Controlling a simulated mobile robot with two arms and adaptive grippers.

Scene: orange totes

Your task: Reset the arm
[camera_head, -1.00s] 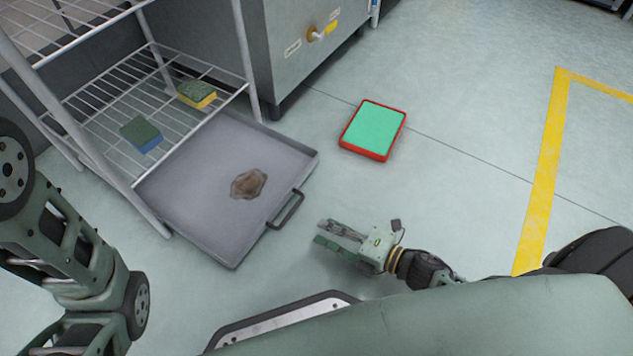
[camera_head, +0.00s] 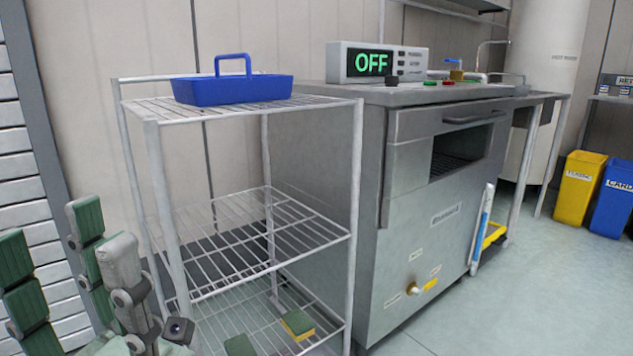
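My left gripper (camera_head: 60,265) stands at the lower left of the head view, fingers pointing up. Its green-padded fingers are apart, with nothing visible between them. It is in front and to the left of the wire rack (camera_head: 175,190). The lower part of my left arm is cut off by the frame. My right arm and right gripper are outside the view.
A blue caddy (camera_head: 235,89) sits on the rack's top shelf, and two sponges (camera_head: 298,324) (camera_head: 240,345) lie low on it. A steel machine (camera_head: 430,210) reading OFF stands right of the rack. Yellow (camera_head: 578,190) and blue (camera_head: 612,200) bins stand farther right. Floor (camera_head: 540,300) at lower right is clear.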

